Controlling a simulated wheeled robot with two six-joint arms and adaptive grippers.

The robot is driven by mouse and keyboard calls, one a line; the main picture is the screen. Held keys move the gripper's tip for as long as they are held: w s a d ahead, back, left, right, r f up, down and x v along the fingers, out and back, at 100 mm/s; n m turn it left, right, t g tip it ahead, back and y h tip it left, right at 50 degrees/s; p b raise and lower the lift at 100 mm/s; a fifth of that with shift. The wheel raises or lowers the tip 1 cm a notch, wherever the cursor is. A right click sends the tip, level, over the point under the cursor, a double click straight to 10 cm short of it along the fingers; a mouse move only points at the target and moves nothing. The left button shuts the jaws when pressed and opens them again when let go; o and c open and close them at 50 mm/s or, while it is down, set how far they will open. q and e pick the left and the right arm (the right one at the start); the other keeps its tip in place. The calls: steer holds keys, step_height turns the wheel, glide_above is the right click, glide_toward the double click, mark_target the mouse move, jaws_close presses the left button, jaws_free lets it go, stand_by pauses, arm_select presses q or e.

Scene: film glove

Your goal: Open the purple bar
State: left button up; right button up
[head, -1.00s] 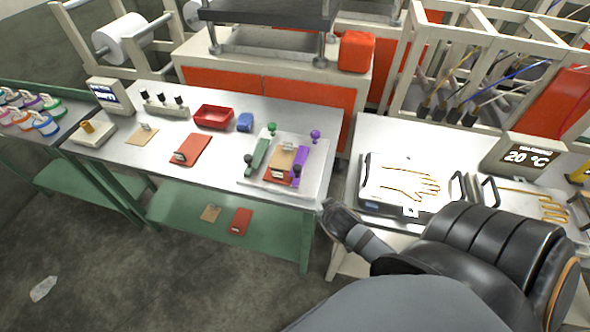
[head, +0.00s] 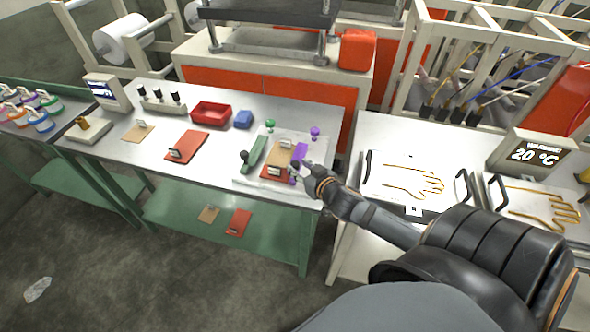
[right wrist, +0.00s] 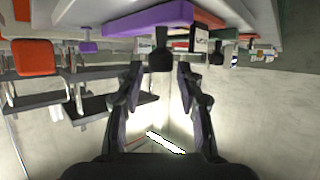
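The purple bar (head: 299,152) lies along the right side of the white plate (head: 246,181) on the table, with a purple knob (head: 315,131) beyond its far end. My right gripper (head: 305,174) is at the bar's near end and partly hides it in the head view. In the right wrist view the purple bar (right wrist: 150,18) is at the top, with a black knob (right wrist: 161,57) at its end. The open fingers of my right gripper (right wrist: 159,75) stand on either side of this knob in that picture; I cannot tell whether they touch it. My left gripper is not in view.
A green bar (head: 254,154) lies left of the purple one, with brown and red pieces between them. A red tray (head: 211,113) and blue block (head: 243,119) stand behind. A hand-shaped heater plate (head: 385,190) is on the right table.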

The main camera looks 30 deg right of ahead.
mark_target(296, 164)
steer(key=shift+x, duration=1.7)
jaws_close()
